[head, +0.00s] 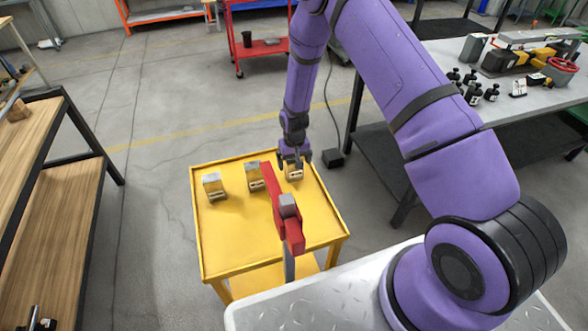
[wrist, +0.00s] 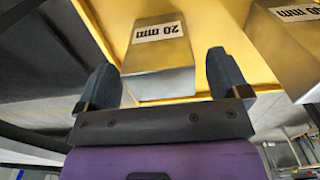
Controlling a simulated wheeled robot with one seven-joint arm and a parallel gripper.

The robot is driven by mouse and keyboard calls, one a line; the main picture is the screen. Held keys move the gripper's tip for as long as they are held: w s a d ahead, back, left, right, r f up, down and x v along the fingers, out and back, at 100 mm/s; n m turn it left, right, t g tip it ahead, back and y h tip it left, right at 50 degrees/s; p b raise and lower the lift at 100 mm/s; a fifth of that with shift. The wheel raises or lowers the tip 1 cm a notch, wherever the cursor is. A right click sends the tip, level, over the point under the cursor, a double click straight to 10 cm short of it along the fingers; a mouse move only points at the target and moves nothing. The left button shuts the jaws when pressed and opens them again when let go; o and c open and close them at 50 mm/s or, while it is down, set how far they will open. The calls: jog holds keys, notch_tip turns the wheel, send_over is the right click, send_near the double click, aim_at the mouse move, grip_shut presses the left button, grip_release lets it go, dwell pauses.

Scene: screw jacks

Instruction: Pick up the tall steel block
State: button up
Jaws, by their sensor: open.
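Three steel blocks with labels stand on a yellow table (head: 240,235): a left block (head: 212,184), a middle block (head: 254,171) and a right block (head: 294,174). My gripper (head: 294,160) is open at the right block and partly hides it. In the wrist view, a block labelled "20 mm" (wrist: 158,72) lies between my two spread fingers (wrist: 160,68), with gaps on both sides. Another block (wrist: 287,50), with its label cut off, stands to the right, outside the fingers. I cannot tell for certain which block is the tall one.
A red bar-like tool (head: 277,197) with a grey cap (head: 288,202) rises by the table, close to the middle block. A workbench with tools (head: 500,85) stands at the right, a wooden bench (head: 40,150) at the left. The table's left front is clear.

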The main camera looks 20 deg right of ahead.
jog(key=shift+f, duration=1.6)
jog(key=shift+w, duration=0.1)
jog(key=c, duration=1.6)
jog(key=shift+r, duration=0.1)
jog(key=shift+r, duration=1.7)
jog(key=s+a+r, duration=0.1)
jog(key=s+a, duration=0.2)
jog(key=s, duration=0.5)
jog(key=s+a+r, duration=0.1)
jog(key=s+a, duration=0.1)
jog(key=s, duration=0.5)
jog(key=w+d+r, duration=0.3)
jog(key=d, duration=0.1)
jog(key=w+d+r, duration=0.7)
jog(key=w+d, duration=0.1)
jog(key=shift+w+r, duration=0.15)
jog(key=shift+r, duration=0.05)
